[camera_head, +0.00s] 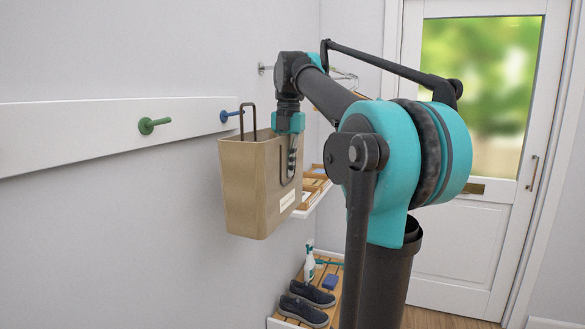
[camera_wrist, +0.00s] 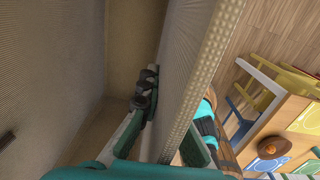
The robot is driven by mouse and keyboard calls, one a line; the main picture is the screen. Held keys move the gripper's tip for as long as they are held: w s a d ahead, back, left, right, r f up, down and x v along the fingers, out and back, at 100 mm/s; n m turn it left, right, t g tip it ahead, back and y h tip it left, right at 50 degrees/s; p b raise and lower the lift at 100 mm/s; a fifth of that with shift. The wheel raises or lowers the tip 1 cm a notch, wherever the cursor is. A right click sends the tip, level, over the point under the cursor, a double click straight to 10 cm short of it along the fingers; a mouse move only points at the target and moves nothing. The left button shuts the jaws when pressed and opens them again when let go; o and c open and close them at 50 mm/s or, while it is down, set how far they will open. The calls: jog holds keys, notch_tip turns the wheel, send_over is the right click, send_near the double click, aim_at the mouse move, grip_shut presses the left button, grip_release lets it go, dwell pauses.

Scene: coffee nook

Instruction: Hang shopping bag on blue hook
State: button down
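The tan shopping bag (camera_head: 245,190) hangs upright in the air beside the wall in the head view. One dark handle loop (camera_head: 247,104) stands up at its far side; the other hangs down its front. The blue hook (camera_head: 227,116) is on the white wall rail, just left of the raised handle and overlapping it in the picture. I cannot tell whether the hook passes through the loop. My gripper (camera_head: 292,155) is shut on the bag's right-hand wall. In the wrist view, one finger is inside the bag and one outside, with the bag wall (camera_wrist: 190,85) between them.
A green hook (camera_head: 150,125) sits further left on the rail (camera_head: 60,135). Below right are a shelf (camera_head: 312,205) and a slatted rack with dark shoes (camera_head: 305,305) and a spray bottle (camera_head: 309,262). A white door (camera_head: 455,235) stands behind my arm. Open space lies below the bag.

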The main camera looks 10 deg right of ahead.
jog(key=shift+w+a+f, duration=0.25)
jog(key=shift+w+a, duration=0.3)
jog(key=shift+a, duration=0.2)
jog(key=shift+w+a+f, duration=0.25)
jog(key=shift+w+a, duration=0.3)
jog(key=shift+a, duration=0.25)
jog(key=shift+w+a+f, duration=0.25)
jog(key=shift+w+a, duration=0.3)
jog(key=shift+a, duration=0.2)
jog(key=c, duration=1.6)
grip_release()
jog(key=shift+c, duration=0.2)
